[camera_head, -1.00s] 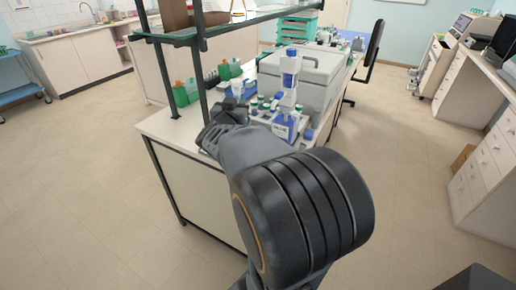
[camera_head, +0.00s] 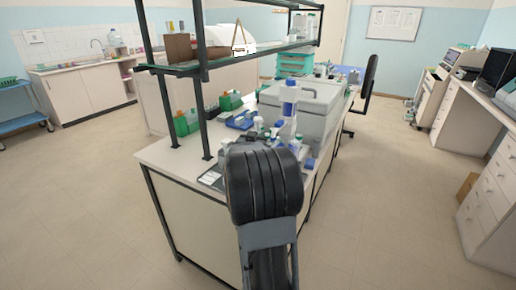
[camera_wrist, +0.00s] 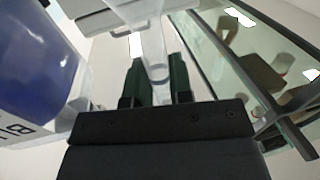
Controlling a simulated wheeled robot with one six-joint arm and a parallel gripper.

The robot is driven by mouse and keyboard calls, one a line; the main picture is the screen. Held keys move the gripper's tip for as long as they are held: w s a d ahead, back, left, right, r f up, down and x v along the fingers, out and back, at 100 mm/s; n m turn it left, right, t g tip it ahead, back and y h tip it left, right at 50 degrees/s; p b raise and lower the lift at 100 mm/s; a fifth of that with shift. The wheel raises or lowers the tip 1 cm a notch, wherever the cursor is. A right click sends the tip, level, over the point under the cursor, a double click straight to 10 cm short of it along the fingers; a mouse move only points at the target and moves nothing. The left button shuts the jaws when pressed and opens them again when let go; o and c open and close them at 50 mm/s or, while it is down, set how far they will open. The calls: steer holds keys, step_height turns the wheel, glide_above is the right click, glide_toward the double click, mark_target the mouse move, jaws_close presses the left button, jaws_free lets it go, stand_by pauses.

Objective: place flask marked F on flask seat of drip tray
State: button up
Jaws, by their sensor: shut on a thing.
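In the wrist view my gripper (camera_wrist: 157,78) is shut, its two dark green fingers on either side of a clear glass piece (camera_wrist: 154,48). This looks like the neck of a flask, held off the bench; no letter F can be read on it. In the head view my arm hides the gripper and what it holds. A flat grey tray-like piece (camera_head: 211,179) lies at the bench's near left edge, partly behind my arm. I cannot tell whether it is the drip tray, and no flask seat can be made out.
A bottle with a blue label (camera_head: 289,98) stands beside a large grey box (camera_head: 312,103). Green racks (camera_head: 230,102) and a blue tray (camera_head: 241,121) stand at the left. A glass shelf (camera_head: 235,58) overhangs the bench. A large blue and white container (camera_wrist: 35,70) fills the wrist view's left.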

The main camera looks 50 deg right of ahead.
steer(key=shift+w+d+f, duration=0.2)
steer(key=shift+d+f, duration=0.15)
steer(key=shift+f, duration=1.65)
steer(key=shift+f+b, duration=0.1)
steer(key=shift+b, duration=0.2)
steer(key=shift+f+b, duration=0.3)
steer(key=o, duration=0.7)
steer(key=shift+r, duration=0.1)
